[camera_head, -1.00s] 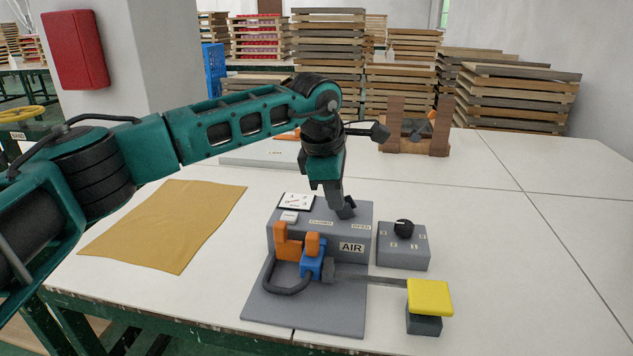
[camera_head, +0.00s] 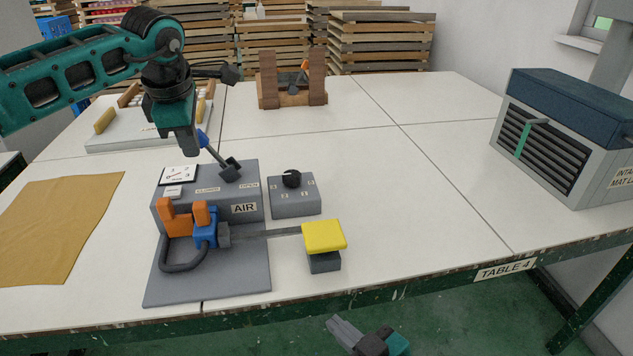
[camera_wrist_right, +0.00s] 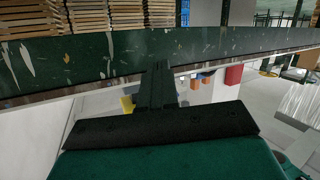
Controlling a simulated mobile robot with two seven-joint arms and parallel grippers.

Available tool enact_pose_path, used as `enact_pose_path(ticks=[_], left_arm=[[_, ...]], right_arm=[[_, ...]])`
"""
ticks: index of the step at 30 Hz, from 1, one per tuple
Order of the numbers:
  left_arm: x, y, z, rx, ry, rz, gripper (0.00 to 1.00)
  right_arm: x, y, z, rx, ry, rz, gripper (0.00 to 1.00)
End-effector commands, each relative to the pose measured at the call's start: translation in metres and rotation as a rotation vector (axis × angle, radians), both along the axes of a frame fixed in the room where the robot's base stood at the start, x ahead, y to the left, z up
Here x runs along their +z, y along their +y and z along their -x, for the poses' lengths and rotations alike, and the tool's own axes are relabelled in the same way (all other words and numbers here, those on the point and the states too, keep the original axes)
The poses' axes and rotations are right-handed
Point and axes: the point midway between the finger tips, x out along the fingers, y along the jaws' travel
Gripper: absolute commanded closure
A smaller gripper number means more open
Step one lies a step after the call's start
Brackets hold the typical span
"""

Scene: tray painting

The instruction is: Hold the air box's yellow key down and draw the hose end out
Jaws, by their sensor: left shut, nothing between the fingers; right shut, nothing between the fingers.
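The grey air box (camera_head: 255,208) stands on a grey base plate on the table. Its yellow key (camera_head: 323,236) sits at the end of a bar at the right, above a dark block. A dark hose (camera_head: 183,266) loops in front, by a blue fitting (camera_head: 205,235) and orange parts (camera_head: 180,220). The lever (camera_head: 214,155) on top leans left, its blue handle beside my left gripper (camera_head: 193,152). That gripper is shut and empty; whether it touches the handle I cannot tell. My right gripper (camera_head: 340,328) is shut and empty, below the table's front edge; its fingers show in the wrist view (camera_wrist_right: 158,82).
A small grey box with a black knob (camera_head: 295,197) stands right of the air box. A brown cloth (camera_head: 55,225) lies at left. A grey and blue vented machine (camera_head: 560,135) stands at the right. The right middle of the table (camera_head: 420,200) is clear.

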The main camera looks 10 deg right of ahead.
Motion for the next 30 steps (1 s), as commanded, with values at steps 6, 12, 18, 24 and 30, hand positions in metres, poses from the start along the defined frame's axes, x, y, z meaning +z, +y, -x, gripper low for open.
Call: enact_pose_path(ticks=[6,12,18,24,30], left_arm=[[0.0,0.0,0.0,0.0,0.0,0.0,1.0],[0.0,0.0,0.0,0.0,0.0,0.0,1.0],[0.0,0.0,0.0,0.0,0.0,0.0,1.0],[0.0,0.0,0.0,0.0,0.0,0.0,1.0],[0.0,0.0,0.0,0.0,0.0,0.0,1.0]], right_arm=[[0.079,0.056,-0.038,0.218,-0.385,-0.021,1.0],[0.143,0.108,-0.045,0.426,-0.665,-0.044,1.0],[0.187,0.153,-0.03,0.692,-0.905,-0.027,1.0],[0.204,0.185,-0.006,1.005,-1.084,0.052,1.0],[0.196,0.198,0.012,1.343,-1.177,0.207,1.0]])
